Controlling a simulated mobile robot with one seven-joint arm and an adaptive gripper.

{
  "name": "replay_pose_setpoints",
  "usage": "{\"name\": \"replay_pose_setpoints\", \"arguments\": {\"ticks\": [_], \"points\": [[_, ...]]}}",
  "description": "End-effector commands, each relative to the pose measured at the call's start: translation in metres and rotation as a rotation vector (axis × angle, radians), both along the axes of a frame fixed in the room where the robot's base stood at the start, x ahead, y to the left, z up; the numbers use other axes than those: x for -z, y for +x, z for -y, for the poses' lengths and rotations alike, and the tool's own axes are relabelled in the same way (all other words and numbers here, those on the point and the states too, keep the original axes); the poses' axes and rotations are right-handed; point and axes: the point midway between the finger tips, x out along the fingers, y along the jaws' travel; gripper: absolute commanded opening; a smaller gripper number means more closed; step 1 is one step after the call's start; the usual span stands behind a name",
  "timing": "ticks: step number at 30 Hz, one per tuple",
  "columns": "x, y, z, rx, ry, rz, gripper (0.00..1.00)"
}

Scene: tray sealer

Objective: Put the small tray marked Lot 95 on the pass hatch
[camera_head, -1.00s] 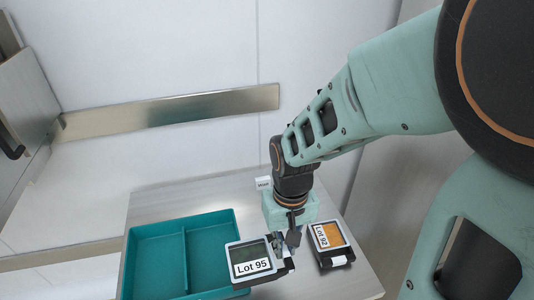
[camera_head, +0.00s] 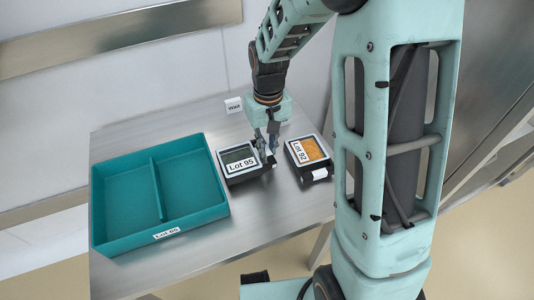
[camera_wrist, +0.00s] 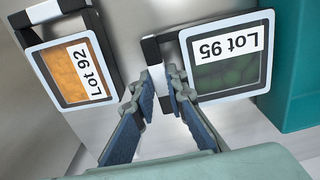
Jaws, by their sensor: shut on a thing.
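The small tray marked Lot 95 (camera_head: 238,159) has a pale rim and a dark green window. It is on or just above the steel table, right of the teal container; I cannot tell whether it touches the table. In the wrist view, my gripper's fingers (camera_wrist: 166,88) close around the handle of the Lot 95 tray (camera_wrist: 228,72), whose label appears upside down. I cannot identify the pass hatch in the current frames.
A similar tray marked Lot 92 (camera_head: 308,152), with orange contents, sits close to the right of my gripper. The teal two-compartment container (camera_head: 122,244) looks empty. A small white sign (camera_head: 233,105) stands at the table's back. Bare steel table (camera_head: 225,228) lies in front.

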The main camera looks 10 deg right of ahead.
Motion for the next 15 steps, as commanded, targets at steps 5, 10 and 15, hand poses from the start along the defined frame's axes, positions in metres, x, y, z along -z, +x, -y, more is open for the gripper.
{"name": "replay_pose_setpoints", "arguments": {"ticks": [5,10,15], "points": [[0.0155,0.0003,-0.0002,0.0,0.001,0.002,0.0],[0.0137,0.0001,-0.0002,0.0,0.0,0.001,0.0],[0.0181,-0.0002,-0.0002,0.0,0.0,0.001,0.0]]}}
